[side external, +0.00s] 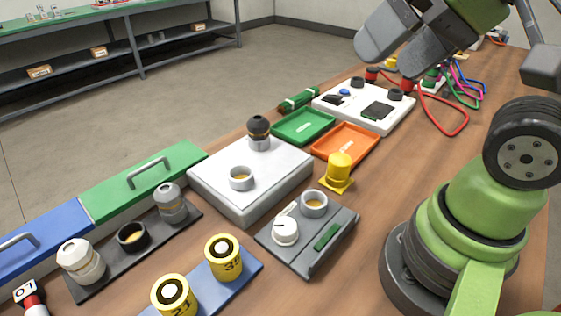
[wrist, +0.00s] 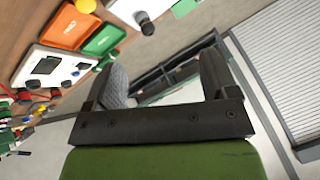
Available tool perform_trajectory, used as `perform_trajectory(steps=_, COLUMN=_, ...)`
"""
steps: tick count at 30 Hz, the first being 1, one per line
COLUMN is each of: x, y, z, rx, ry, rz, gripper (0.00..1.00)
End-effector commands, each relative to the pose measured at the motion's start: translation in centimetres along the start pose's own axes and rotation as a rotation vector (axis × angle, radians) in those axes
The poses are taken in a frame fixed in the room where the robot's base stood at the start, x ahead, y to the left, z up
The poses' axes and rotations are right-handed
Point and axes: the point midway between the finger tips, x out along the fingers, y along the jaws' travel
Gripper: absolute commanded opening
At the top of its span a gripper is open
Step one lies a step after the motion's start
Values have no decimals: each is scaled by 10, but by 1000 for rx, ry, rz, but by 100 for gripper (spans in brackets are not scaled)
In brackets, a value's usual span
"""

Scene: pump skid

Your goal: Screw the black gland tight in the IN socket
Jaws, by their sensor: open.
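A gland with a black domed top (side external: 258,126) stands upright in a grey socket at the back of the white block (side external: 230,204). I cannot tell how tightly it sits. A second grey socket (side external: 241,178) in the block's front part is open and empty. No IN label is readable, so I cannot tell which socket is IN. The black top also shows in the wrist view (wrist: 147,28), beyond the fingertips. My gripper (side external: 390,48) is high at the upper right, well apart from the block. In the wrist view my gripper (wrist: 162,68) is open, with nothing between its fingers.
A dark rack (side external: 104,262) with pale-topped fittings and a black ring lies left of the block. Yellow cylinders (side external: 223,255), a grey plate (side external: 300,262), a yellow part (side external: 339,170), green (side external: 285,137) and orange (side external: 327,154) trays surround it. A meter (side external: 345,113) with cables stands behind.

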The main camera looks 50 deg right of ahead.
Motion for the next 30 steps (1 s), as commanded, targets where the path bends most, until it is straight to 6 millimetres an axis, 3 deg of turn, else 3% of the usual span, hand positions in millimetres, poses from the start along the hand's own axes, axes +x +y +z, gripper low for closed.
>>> perform_trajectory(steps=5, x=4, y=-2, z=-14, rx=29, ry=-25, rz=33, gripper=80)
perform_trajectory(steps=11, x=36, y=-9, z=-65, rx=154, ry=-90, rz=176, gripper=80)
perform_trajectory(steps=17, x=93, y=-12, z=-111, rx=281, ry=-110, rz=343, gripper=80)
perform_trajectory(steps=21, x=145, y=-11, z=-133, rx=358, ry=-96, rz=457, gripper=80)
perform_trajectory(steps=27, x=210, y=-4, z=-146, rx=439, ry=-46, rz=579, gripper=80)
perform_trajectory(steps=30, x=230, y=-1, z=-147, rx=462, ry=-26, rz=611, gripper=80)
